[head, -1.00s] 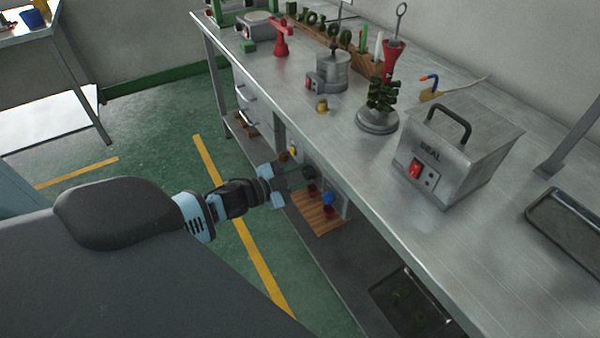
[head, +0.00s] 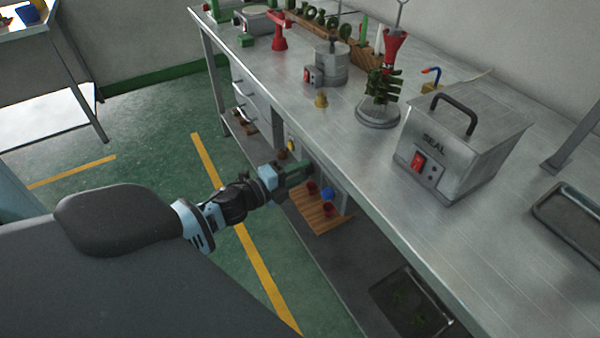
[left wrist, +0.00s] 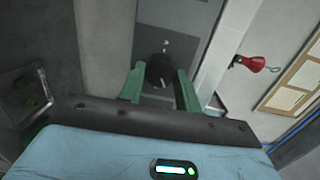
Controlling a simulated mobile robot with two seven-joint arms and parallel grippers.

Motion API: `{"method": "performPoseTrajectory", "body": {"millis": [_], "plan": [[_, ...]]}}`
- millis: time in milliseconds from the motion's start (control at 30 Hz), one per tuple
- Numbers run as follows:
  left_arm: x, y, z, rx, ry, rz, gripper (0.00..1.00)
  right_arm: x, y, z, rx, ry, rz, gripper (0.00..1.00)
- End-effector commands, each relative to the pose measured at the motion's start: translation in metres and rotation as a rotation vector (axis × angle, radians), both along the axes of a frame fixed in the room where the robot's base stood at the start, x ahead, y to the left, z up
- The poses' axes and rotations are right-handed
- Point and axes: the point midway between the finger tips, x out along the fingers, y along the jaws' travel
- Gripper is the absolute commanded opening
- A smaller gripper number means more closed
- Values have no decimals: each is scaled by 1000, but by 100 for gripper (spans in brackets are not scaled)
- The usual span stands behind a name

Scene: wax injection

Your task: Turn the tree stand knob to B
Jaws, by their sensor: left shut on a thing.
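A round black knob (left wrist: 160,72) sits on a grey panel (left wrist: 185,40) in the left wrist view, with a small light mark above it. The green fingers of my left gripper (left wrist: 160,88) stand on either side of the knob and are shut on it. In the head view my left gripper (head: 292,176) is at the front side of the bench, below the top edge, and the knob is hidden there. The wax tree (head: 381,88) stands upright on its round grey base (head: 378,117) on the bench. My right gripper is not in view.
A grey sealing box (head: 465,145) with a handle stands right of the tree. Below the bench top, a wooden board (head: 322,220) holds red and blue pieces near my gripper. Open floor lies left.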

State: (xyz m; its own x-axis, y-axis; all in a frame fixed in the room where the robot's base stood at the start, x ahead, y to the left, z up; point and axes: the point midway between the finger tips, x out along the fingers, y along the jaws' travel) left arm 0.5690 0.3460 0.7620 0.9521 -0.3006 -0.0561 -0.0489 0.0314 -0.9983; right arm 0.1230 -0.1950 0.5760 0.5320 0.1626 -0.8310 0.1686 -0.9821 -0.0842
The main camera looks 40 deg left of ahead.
Motion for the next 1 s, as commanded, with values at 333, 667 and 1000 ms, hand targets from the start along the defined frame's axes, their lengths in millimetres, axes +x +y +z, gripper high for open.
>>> {"method": "performPoseTrajectory", "body": {"millis": [333, 667, 1000], "plan": [[-1, 0, -5, 288, -117, 0, 10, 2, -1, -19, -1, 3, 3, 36], [0, 0, -5, 475, -195, 1, 10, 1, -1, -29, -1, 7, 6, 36], [0, 0, -4, 545, -225, -1, 11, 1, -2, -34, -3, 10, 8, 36]]}}
